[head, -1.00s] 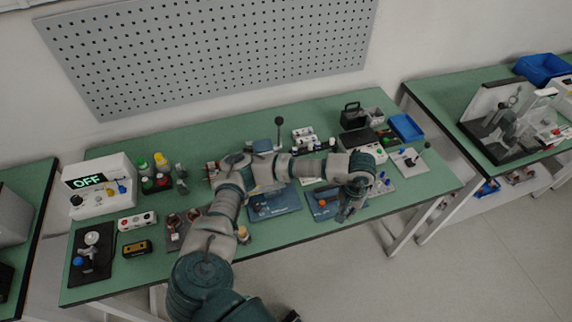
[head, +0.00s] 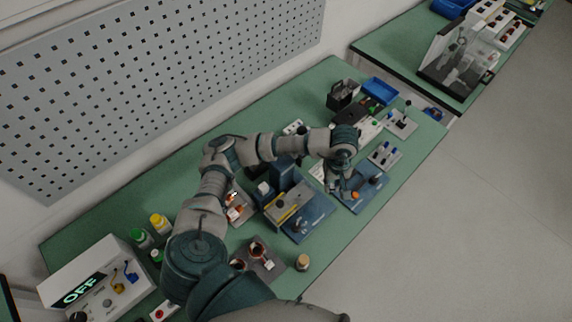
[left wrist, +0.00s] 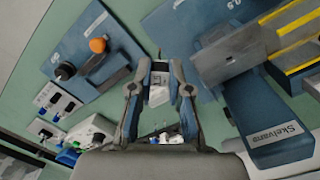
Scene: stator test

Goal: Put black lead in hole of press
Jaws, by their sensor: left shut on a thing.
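My left gripper (head: 340,186) hangs over the table beside the blue plate with the orange knob (head: 366,188). In the left wrist view, the gripper (left wrist: 161,72) has its fingers around a small thing with a pale grey face (left wrist: 158,93). I cannot tell whether this is the black lead. A blue press-like device with yellow strips (head: 300,212) stands left of the gripper; its blue base, marked "Skelvano" (left wrist: 262,128), shows at right in the left wrist view. I cannot make out its hole. My right gripper is not in view.
A small plate with blue plugs (head: 384,155) and another with a black lever (head: 401,122) lie farther right. A blue tray (head: 380,90) stands at the back. A round tan-topped part (head: 303,262) is near the front edge.

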